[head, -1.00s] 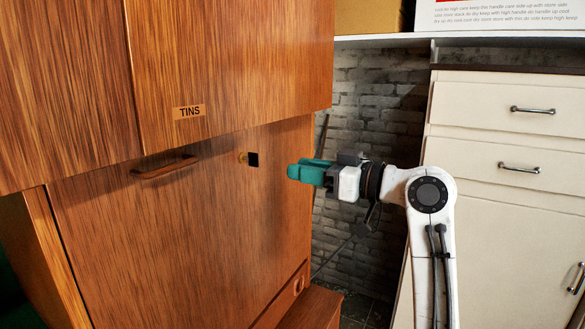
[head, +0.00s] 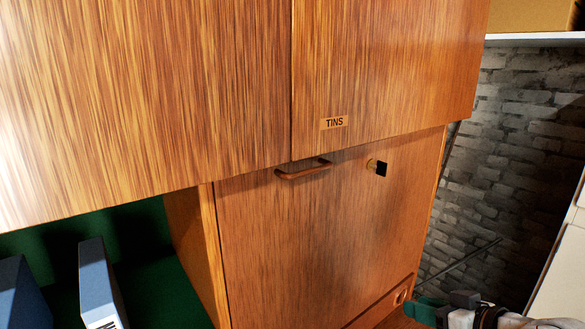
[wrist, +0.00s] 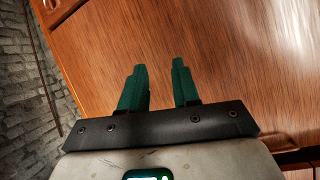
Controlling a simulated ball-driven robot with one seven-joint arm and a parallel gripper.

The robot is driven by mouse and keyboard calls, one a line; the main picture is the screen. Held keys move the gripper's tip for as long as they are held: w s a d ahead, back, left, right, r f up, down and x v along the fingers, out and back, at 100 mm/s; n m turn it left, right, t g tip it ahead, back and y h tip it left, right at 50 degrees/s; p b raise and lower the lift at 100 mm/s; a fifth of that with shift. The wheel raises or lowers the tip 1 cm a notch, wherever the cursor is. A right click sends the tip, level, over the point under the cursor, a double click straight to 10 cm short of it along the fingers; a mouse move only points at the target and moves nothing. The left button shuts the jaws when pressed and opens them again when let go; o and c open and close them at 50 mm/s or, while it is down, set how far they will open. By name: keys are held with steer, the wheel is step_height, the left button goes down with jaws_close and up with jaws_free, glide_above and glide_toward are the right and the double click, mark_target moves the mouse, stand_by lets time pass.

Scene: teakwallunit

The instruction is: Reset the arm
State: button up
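My gripper (head: 428,311) shows at the lower right edge of the head view, with its green fingers pointing left toward the lower part of the wooden wall unit. In the wrist view my gripper (wrist: 160,85) has its two green fingers apart, with nothing between them. The wooden unit's front (wrist: 215,40) lies beyond the fingertips. Most of my arm is outside the head view.
The wall unit has a drop front (head: 300,230) with a handle (head: 303,170) and a brass fitting with a black square (head: 381,169). An upper door bears a "TINS" label (head: 334,122). Blue files (head: 98,285) stand in a green-lined bay. A brick wall (head: 490,180) lies right.

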steer(key=s+f+m+g+h+p, duration=0.2)
steer(key=s+f+g+h+p, duration=0.3)
steer(key=s+f, duration=1.15)
steer(key=s+d+f+g, duration=0.1)
steer(key=s+g, duration=0.1)
steer(key=s, duration=0.7)
steer(key=s+d+m+g+h, duration=0.1)
steer(key=s+g, duration=0.2)
steer(key=s, duration=0.6)
steer(key=shift+d+f+m+p, duration=0.3)
steer(key=shift+d+f+p, duration=0.05)
steer(key=shift+d, duration=0.05)
